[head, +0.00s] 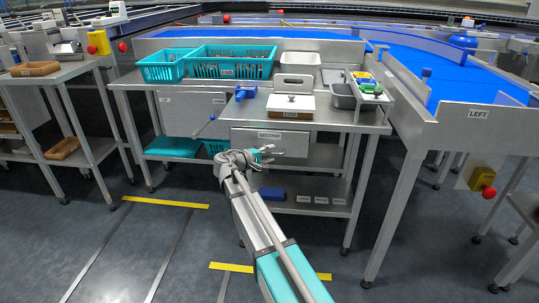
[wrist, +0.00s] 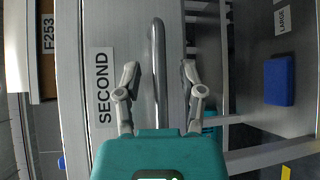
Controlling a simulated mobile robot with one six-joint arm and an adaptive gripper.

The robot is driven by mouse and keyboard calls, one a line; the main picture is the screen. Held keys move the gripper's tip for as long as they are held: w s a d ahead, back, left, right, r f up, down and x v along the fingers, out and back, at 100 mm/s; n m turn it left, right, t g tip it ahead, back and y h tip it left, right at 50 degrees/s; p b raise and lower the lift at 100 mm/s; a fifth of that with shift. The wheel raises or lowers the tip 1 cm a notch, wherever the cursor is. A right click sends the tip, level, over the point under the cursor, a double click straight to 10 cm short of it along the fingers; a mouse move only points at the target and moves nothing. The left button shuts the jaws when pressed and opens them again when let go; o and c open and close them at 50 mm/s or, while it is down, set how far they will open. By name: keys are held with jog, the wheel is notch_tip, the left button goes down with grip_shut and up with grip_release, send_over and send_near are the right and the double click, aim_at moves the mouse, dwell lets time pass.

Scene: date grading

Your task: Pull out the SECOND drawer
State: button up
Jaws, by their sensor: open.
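The drawer front (head: 298,146) labelled SECOND sits under the right part of the steel table and looks closed in the head view. In the wrist view the SECOND label (wrist: 103,88) is turned sideways on the drawer front (wrist: 130,35). The drawer's bar handle (wrist: 158,50) runs up and down the middle of the wrist view. My gripper (wrist: 160,75) is open, with one finger on each side of the handle and visible gaps between. In the head view my gripper (head: 264,152) is in front of the drawer, partly hiding it and its handle.
Teal baskets (head: 231,70), a white lidded box (head: 290,114) and a blue tool (head: 246,91) stand on the table (head: 225,108). Another drawer front (head: 190,106) is to the left. A blue block (wrist: 279,82) lies on the lower shelf. The floor in front is clear.

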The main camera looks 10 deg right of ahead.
grip_shut()
jog(key=shift+s, duration=0.15)
